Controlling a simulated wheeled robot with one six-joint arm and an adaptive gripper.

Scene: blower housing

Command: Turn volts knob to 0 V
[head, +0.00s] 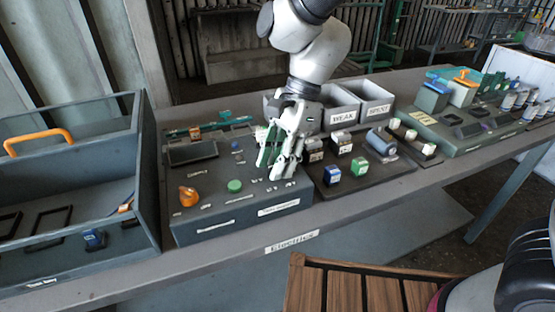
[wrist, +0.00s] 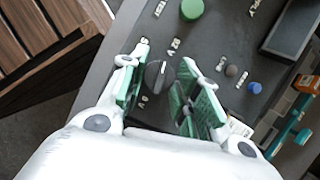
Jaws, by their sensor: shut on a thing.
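The volts knob (wrist: 158,76) is a black round dial with a pale pointer line, on the dark top of the control panel (head: 215,212). It shows in the wrist view between the green-padded fingers of my gripper (wrist: 160,84). The gripper is shut on it, one finger on each side. In the head view my gripper (head: 276,163) points down at the panel's right part and hides the knob.
The panel also carries an orange knob (head: 188,196) and a green button (head: 234,186). A grey toolbox with an orange handle (head: 38,139) stands at left. Small battery blocks (head: 332,174) lie close on the right, with WEAK and SPENT bins (head: 375,110) behind.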

